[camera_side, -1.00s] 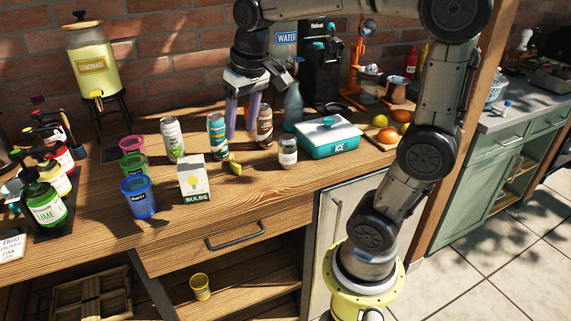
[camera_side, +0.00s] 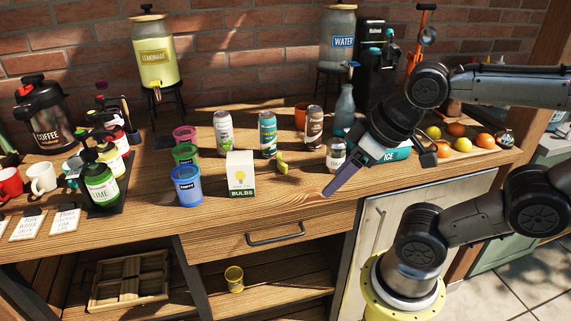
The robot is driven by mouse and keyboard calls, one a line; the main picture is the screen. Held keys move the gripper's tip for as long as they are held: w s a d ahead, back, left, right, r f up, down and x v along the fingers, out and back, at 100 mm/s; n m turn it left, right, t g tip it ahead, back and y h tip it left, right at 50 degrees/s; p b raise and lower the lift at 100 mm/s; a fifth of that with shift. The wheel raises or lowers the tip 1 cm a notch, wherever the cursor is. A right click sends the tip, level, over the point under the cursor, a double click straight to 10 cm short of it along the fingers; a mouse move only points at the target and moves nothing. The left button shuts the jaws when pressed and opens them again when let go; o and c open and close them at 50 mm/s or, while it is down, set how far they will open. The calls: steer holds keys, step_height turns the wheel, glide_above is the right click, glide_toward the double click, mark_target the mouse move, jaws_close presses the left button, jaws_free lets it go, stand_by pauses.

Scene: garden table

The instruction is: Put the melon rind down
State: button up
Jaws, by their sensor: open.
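The melon rind looks to be the small yellow-green piece (camera_side: 282,164) on the wooden counter (camera_side: 300,205), right of the bulbs box (camera_side: 240,175) and in front of the cans. It is apart from my gripper. My gripper (camera_side: 331,189) is open and tilted, right of the rind and above the counter's front part. One purple finger shows clearly, pointing down and left; the other is not distinct. Nothing shows held at the visible finger.
A small jar (camera_side: 336,154) stands just behind my gripper's finger, and the ICE box (camera_side: 398,153) is partly hidden by my wrist. Blue (camera_side: 187,186), green and pink cups stand left of the bulbs box. Bare counter lies along the front edge.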

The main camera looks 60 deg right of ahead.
steer(key=w+r+m+t+h, duration=0.1)
steer(key=w+r+m+t, duration=0.25)
steer(key=w, duration=0.45)
steer(key=w+r+m+t, duration=0.25)
steer(key=w+t, duration=0.25)
steer(key=w, duration=0.3)
steer(key=m+g+h, duration=0.4)
steer(key=m+h, duration=0.1)
steer(key=h, duration=0.4)
glide_toward(284, 165)
step_height(284, 165, up, 6)
step_height(284, 165, down, 4)
steer(key=a+n, duration=0.2)
steer(key=shift+g+y, duration=0.3)
steer(key=shift+g, duration=0.15)
steer(key=x, duration=0.8)
steer(key=shift+s+d, duration=0.25)
steer(key=shift+d, duration=0.05)
steer(key=shift+s+x, duration=0.25)
steer(key=shift+x, duration=2.4)
steer(key=shift+d+f, duration=0.1)
